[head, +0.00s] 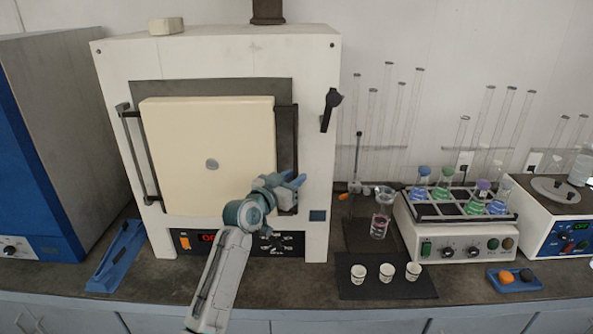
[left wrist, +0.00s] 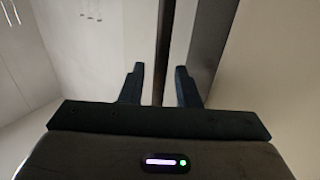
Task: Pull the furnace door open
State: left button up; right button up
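The furnace (head: 215,60) is a white box with a thick cream door (head: 190,140) on its front. A dark vertical bar (head: 295,140) runs along the door's right side. My left gripper (head: 296,181) is at the lower part of this bar. In the left wrist view, my open fingers (left wrist: 160,82) stand on either side of a dark upright bar (left wrist: 163,40), with a gap visible on each side. The door's cream face looks shut or nearly so; I cannot tell whether there is a slight gap. My right gripper is not in view.
A black lever (head: 331,105) is on the furnace's right front. A blue tray (head: 117,255) lies at lower left. A rack of flasks (head: 455,207), small cups (head: 386,272) and a beaker (head: 380,225) stand to the right. The bench before the furnace holds my left arm.

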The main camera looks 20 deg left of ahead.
pick_arm(q)
jog(key=shift+w+d, duration=0.2)
jog(key=shift+w, duration=0.45)
jog(key=shift+c, duration=0.4)
grip_shut()
